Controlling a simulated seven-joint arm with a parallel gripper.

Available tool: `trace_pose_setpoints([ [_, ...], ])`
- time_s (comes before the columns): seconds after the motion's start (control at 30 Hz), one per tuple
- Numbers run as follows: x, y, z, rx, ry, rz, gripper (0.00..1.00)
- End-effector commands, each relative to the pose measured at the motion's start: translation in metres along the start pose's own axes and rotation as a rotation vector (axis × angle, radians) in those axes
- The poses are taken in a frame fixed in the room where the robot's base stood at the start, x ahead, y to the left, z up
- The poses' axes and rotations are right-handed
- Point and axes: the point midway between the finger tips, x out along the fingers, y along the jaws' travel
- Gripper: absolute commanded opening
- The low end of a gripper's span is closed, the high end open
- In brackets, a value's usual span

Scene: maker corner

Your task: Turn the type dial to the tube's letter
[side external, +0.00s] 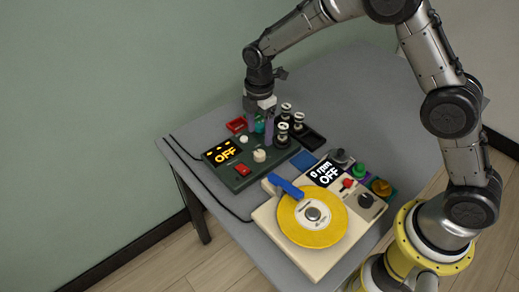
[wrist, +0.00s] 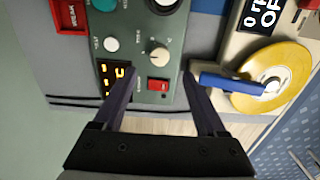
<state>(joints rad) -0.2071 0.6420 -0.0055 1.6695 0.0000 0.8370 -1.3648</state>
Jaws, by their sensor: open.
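My gripper (side external: 264,126) is open and empty above the tester's back part. In the wrist view, the fingertips of my gripper (wrist: 159,77) appear on either side below the dial, not touching it.
The tester carries a white button (side external: 244,138) and a red switch (side external: 243,170). A cream machine with a yellow disc (side external: 297,235) and blue arm (side external: 286,186) stands in front. Bare table lies at the back right.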

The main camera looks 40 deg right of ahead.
Motion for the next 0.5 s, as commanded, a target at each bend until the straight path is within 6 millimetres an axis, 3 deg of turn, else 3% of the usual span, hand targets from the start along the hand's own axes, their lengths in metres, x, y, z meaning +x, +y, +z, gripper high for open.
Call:
trace_pose_setpoints([
  [0.23,0.048,-0.001,0.000,0.001,-0.001,-0.003,0.74],
  [0.5,0.076,0.000,0.000,0.001,0.000,0.000,0.74],
])
